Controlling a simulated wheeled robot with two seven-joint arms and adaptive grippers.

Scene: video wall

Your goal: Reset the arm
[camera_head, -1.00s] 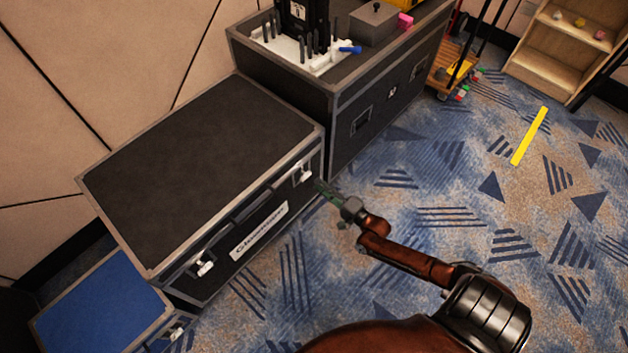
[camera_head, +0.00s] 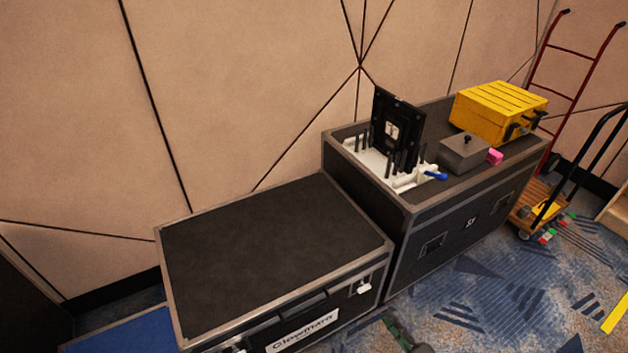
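My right gripper (camera_head: 405,335) shows only in part at the bottom edge of the head view, low in front of the dark flight case (camera_head: 275,255). It looks apart from the case and over the carpet. Its fingers are too small and cut off to tell whether they are open or shut. Most of my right arm is out of the frame. My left gripper is not in view.
A taller case (camera_head: 440,235) at the right carries a black panel (camera_head: 397,128), a grey box (camera_head: 464,153), a yellow toolbox (camera_head: 497,112) and a blue-handled tool (camera_head: 430,175). A wheeled cart (camera_head: 537,212) and red hand truck (camera_head: 556,94) stand beyond.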

